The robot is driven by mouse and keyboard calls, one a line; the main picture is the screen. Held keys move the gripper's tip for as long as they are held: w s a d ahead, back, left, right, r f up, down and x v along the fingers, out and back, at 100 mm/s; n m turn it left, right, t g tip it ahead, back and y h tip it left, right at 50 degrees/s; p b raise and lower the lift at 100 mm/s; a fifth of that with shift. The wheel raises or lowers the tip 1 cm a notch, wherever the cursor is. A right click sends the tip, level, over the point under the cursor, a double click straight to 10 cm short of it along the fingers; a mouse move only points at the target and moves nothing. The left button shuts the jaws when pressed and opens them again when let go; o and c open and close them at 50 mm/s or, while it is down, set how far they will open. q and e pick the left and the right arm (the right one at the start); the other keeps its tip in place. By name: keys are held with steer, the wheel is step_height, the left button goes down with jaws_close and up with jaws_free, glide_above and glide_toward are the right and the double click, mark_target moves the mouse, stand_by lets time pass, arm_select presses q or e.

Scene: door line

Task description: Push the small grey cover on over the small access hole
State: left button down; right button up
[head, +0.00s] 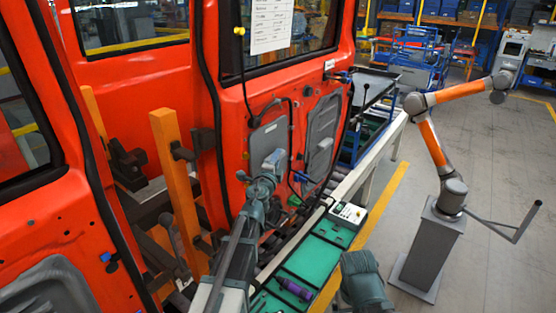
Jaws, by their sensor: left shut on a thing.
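The small grey cover (268,136) is a flat grey panel against the red door (228,120), below the window. My left gripper (273,160) is in front of its lower part and is shut on it. The access hole is not visible; the cover and the gripper hide that patch of door. I cannot tell whether the cover sits flush all round. Part of my right arm shows at the bottom, but its gripper is not in view.
A larger dark grey panel (322,130) is on the door to the right. Black cables (291,140) hang between the panels. A green-topped bench (318,262) with a purple cylinder (294,289) runs below. An orange post (176,190) stands left. Another robot arm (434,143) stands on a pedestal at right.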

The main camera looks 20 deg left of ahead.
arm_select(q)
steer(key=c, duration=0.6)
jaws_free()
steer(key=shift+w, duration=0.1)
